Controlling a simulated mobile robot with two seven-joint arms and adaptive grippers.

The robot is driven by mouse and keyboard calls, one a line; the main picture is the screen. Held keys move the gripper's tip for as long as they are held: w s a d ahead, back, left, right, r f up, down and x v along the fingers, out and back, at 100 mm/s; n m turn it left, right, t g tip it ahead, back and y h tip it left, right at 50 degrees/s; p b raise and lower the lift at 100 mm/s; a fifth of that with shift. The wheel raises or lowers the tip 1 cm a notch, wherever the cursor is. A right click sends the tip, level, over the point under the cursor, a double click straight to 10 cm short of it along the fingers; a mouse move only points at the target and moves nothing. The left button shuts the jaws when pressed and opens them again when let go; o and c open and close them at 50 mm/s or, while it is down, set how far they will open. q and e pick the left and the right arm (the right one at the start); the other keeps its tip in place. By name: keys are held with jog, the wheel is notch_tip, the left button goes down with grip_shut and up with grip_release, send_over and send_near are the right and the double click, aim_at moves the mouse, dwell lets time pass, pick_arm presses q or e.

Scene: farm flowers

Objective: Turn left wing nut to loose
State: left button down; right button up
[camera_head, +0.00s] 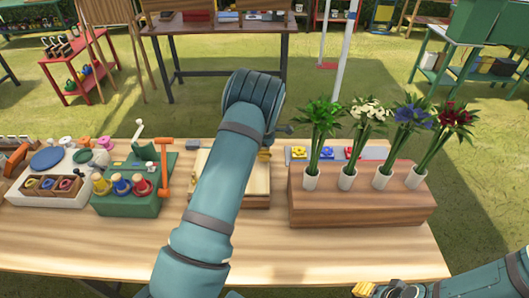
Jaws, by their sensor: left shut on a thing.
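The wooden press (257,186) lies on the table, largely covered by my left arm. A small brass-coloured wing nut (265,154) shows at its back right. The left wing nut is hidden behind the arm. My left gripper (268,140) is over the back of the press, mostly hidden behind my wrist. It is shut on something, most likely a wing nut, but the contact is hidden. My right arm comes in at the bottom right corner.
A wooden block (360,208) with several flower vases stands right of the press. A white tray (50,172) sits farther left. The table's front strip (330,255) is clear.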

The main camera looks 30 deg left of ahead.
pick_arm(q)
jog(key=shift+n, duration=0.4)
jog(key=c, duration=0.8)
grip_release()
notch_tip(320, 180, up, 12)
dwell(0.4)
